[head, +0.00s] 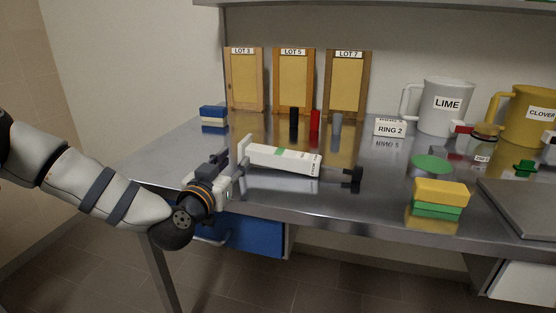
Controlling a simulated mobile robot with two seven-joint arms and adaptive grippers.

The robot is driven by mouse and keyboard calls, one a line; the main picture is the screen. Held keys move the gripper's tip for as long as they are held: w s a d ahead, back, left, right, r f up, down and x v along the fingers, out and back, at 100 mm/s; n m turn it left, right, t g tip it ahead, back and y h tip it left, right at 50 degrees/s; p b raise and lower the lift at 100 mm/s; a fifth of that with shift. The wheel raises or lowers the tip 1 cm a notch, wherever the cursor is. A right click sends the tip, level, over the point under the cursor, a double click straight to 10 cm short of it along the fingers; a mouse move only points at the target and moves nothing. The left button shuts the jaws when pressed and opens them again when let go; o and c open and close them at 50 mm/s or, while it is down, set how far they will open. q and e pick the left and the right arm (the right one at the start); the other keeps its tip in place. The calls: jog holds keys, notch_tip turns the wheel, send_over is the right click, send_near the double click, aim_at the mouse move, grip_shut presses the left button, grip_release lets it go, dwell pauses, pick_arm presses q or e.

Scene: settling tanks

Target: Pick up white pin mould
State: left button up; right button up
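I cannot tell for sure which thing is the white pin mould; no readable label names it. The most prominent white thing is a long white labelled body (283,157) with a green mark, a flange at its left end and a grey rod to a dark end at its right. It shows across the front left of the steel bench. My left gripper (232,167) is at its left end, over the bench's front edge. Its fingers overlap that end in the picture, so I cannot tell whether they touch or hold it. My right gripper is out of view.
On the steel bench (300,196), black (294,122), red (315,121) and grey (336,124) pins stand before three LOT boards (294,82).

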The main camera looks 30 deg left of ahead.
pick_arm(q)
jog(key=x, duration=0.2)
jog(key=shift+w+f, duration=0.2)
jog(key=shift+w, duration=0.1)
jog(key=shift+w+a+r, duration=0.1)
jog(key=shift+r, duration=0.1)
grip_shut()
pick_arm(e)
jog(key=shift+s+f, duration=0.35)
pick_arm(q)
jog(key=shift+r, duration=0.1)
